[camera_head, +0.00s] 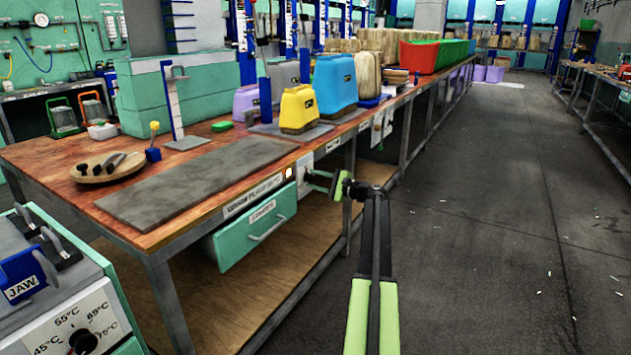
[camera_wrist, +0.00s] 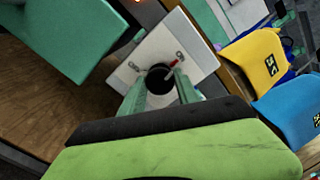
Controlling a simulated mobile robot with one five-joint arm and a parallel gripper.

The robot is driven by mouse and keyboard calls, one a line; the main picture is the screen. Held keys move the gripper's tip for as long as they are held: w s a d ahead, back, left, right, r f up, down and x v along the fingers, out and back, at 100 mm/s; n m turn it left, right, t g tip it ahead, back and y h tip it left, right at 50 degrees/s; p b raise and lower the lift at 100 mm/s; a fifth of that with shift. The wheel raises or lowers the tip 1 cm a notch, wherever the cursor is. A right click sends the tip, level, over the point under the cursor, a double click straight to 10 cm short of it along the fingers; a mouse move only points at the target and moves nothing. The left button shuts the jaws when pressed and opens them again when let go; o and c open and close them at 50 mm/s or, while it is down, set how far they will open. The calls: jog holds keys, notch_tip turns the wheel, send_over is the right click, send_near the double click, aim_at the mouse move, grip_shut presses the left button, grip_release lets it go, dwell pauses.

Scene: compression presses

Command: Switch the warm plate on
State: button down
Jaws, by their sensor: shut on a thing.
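The warm plate is a flat dark grey slab (camera_head: 195,180) on the wooden bench. A label strip (camera_head: 253,195) on the bench's front edge below it seems to read "warm plate". A pale switch panel (camera_head: 304,170) is fixed on the bench front to the right of the label. In the wrist view, this panel (camera_wrist: 150,50) carries a round black knob (camera_wrist: 159,79) with a red mark pointing up and right. My gripper (camera_head: 314,180) is at the panel. Its two green fingers (camera_wrist: 160,88) are shut on the knob, one on each side. The knob is hidden in the head view.
A green drawer (camera_head: 255,235) hangs under the bench left of the panel. Yellow (camera_head: 299,108) and blue (camera_head: 335,85) containers stand on the bench above. A machine with a temperature dial (camera_head: 83,342) is at lower left. The floor (camera_head: 500,220) to the right is open.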

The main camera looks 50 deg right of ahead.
dwell(0.5)
jog(key=c, duration=0.9)
grip_release()
jog(key=v, duration=1.7)
jog(key=shift+s, duration=0.25)
